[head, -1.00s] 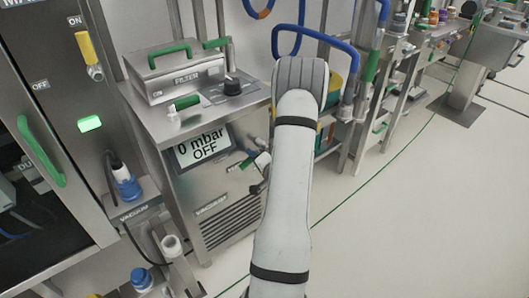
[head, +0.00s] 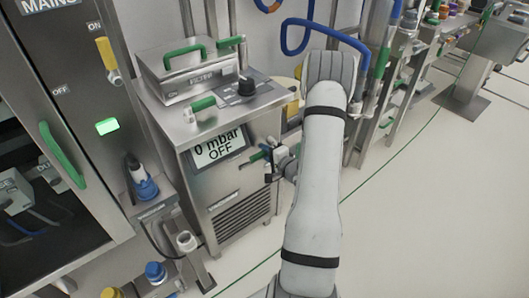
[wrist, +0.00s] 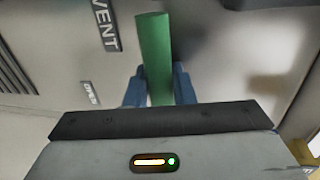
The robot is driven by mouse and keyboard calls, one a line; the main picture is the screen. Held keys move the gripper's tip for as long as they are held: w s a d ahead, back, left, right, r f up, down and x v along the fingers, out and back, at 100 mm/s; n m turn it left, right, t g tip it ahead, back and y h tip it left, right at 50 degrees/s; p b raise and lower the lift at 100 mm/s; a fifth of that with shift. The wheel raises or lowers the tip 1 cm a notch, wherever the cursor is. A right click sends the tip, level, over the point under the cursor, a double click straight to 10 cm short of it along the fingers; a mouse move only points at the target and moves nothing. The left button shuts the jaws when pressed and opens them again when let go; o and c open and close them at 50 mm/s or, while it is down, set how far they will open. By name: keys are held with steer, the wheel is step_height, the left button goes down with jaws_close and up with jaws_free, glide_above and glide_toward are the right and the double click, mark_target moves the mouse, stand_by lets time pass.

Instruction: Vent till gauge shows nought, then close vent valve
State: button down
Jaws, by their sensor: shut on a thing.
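The vacuum unit's gauge screen (head: 217,146) reads "0 mbar OFF" in the head view. The green vent valve handle (wrist: 154,55) stands between the blue fingertips of my gripper (wrist: 158,86) in the wrist view, and my gripper is shut on it. A "VENT" label (wrist: 106,27) is on the panel just left of the handle, with a smaller label (wrist: 90,93) below. In the head view my gripper (head: 271,160) is at the unit's right front, and my wrist partly hides the handle.
A cabinet (head: 85,105) with a lit green button stands at the left. The floor (head: 430,215) on the right is clear.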

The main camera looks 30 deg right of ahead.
steer(key=shift+d+r, duration=0.1)
steer(key=shift+r, duration=0.05)
steer(key=c, duration=1.3)
jaws_free()
steer(key=shift+s, duration=0.2)
steer(key=v, duration=0.7)
steer(key=shift+s+p, duration=0.25)
steer(key=shift+p, duration=0.05)
